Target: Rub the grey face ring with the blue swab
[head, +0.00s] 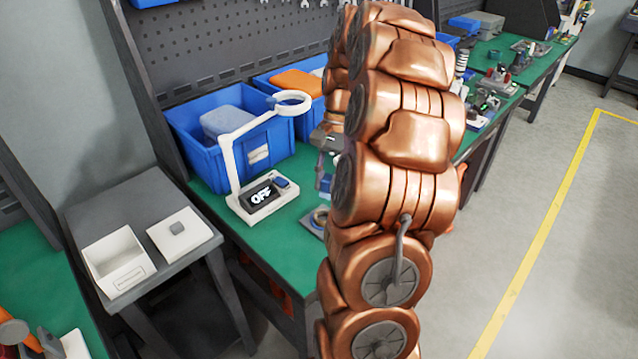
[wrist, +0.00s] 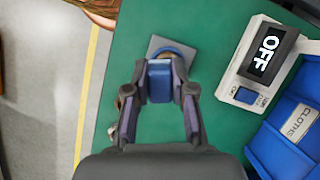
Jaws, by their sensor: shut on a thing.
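My gripper (wrist: 160,88) is shut on the blue swab (wrist: 159,80) in the wrist view. The swab shows between the two fingers and points down toward the green bench. In the head view a bit of the blue swab (head: 326,183) shows beside my arm, which hides most of the gripper. A grey square plate with a round ring (wrist: 174,48) lies on the bench just beyond the swab in the wrist view. The swab covers part of the ring, and I cannot tell whether they touch. The ring (head: 319,217) also shows in the head view, partly hidden by my arm.
A white lamp device (head: 262,198) with a display reading OFF stands left of the ring. Blue bins (head: 205,165) stand behind it, one labelled CLOTHS (wrist: 298,123) in the wrist view. A side table (head: 150,200) holds an open white box (head: 115,262) and its lid.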

